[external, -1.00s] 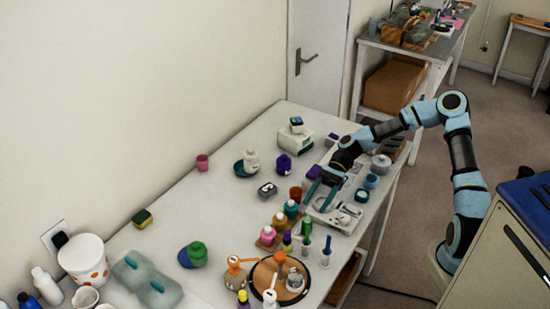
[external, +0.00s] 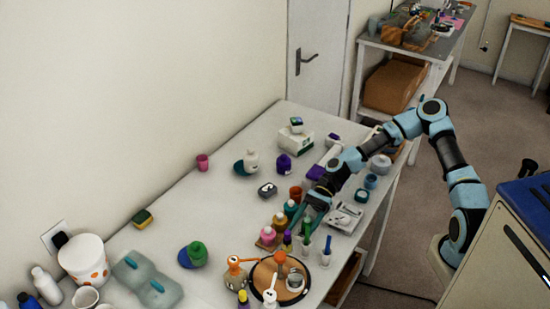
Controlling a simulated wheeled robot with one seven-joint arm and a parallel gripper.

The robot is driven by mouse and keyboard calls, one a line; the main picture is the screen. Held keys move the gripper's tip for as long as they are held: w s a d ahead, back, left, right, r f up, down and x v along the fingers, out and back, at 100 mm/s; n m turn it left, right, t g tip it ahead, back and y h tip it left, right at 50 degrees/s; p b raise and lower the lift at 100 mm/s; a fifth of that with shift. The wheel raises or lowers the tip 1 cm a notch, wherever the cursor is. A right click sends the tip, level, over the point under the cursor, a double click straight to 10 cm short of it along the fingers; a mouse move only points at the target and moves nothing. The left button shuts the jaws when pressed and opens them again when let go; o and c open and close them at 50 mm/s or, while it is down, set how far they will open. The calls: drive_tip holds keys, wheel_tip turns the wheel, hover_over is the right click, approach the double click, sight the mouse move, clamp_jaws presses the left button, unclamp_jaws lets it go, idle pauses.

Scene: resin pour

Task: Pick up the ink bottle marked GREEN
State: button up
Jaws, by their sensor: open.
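A small bottle with a green top (external: 306,241) stands on the near side of the white table. No label is readable at this size, so I cannot tell if it is marked GREEN. My gripper (external: 306,220) is open and points down just over this bottle. The fingers partly hide its upper part. I cannot tell whether they touch it. A purple-topped bottle (external: 287,242) stands close on its left, and a blue-and-white one (external: 326,251) stands on its right.
A round brown board (external: 262,279) with an orange-topped item lies in front. A white tray (external: 346,217) is to the right. The table's middle left is mostly clear.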

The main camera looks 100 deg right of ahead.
drive_tip(key=shift+c, duration=0.2)
clamp_jaws()
idle(0.6)
